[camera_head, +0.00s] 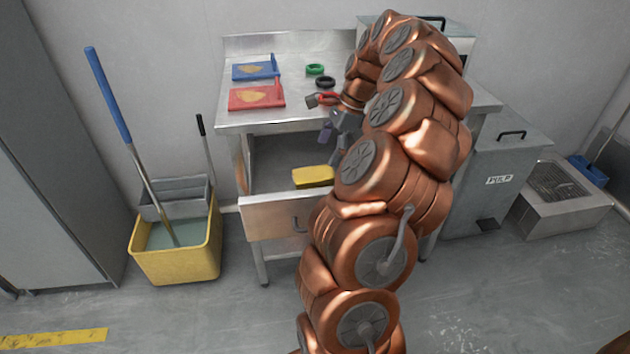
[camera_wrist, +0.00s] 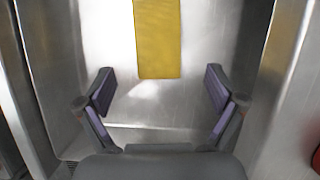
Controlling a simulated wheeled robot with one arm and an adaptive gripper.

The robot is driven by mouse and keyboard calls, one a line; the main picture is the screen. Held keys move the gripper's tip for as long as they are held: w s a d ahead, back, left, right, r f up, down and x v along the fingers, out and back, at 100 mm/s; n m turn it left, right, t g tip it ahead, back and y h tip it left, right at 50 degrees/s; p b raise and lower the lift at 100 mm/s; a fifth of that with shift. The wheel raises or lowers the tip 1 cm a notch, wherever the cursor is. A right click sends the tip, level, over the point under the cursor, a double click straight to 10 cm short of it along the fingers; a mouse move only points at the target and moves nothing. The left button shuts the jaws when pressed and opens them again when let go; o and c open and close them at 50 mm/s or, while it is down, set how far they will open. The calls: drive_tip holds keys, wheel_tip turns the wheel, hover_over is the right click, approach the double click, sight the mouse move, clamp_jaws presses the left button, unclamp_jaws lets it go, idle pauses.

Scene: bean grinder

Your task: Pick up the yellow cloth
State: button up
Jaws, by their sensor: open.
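The yellow cloth (camera_head: 313,176) lies flat inside an open metal drawer (camera_head: 275,222) under the steel table. In the wrist view the cloth (camera_wrist: 157,38) is a yellow rectangle at the top centre, cut off by the picture edge. My gripper (camera_wrist: 160,92) is open and empty, its two fingers spread wider than the cloth. The cloth lies ahead of the fingertips and apart from them. In the head view my gripper (camera_head: 333,141) is at the table's front edge above the drawer, partly hidden by my copper-coloured arm.
The steel table (camera_head: 240,113) holds a blue tray (camera_head: 256,70), a red tray (camera_head: 257,97), a green ring (camera_head: 315,69), a black ring (camera_head: 325,82) and a red-handled tool (camera_head: 324,99). A yellow mop bucket (camera_head: 178,262) stands left. A bin marked PULP (camera_head: 492,200) stands right. Drawer walls flank my gripper.

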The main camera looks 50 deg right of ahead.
sight(316, 173)
drive_tip(key=shift+a+x, duration=0.15)
drive_tip(key=shift+x, duration=1.65)
drive_tip(key=shift+a+x, duration=0.1)
drive_tip(key=shift+x, duration=1.75)
drive_tip(key=shift+r, duration=0.1)
drive_tip(key=shift+c, duration=0.3)
drive_tip(key=c, duration=1.1)
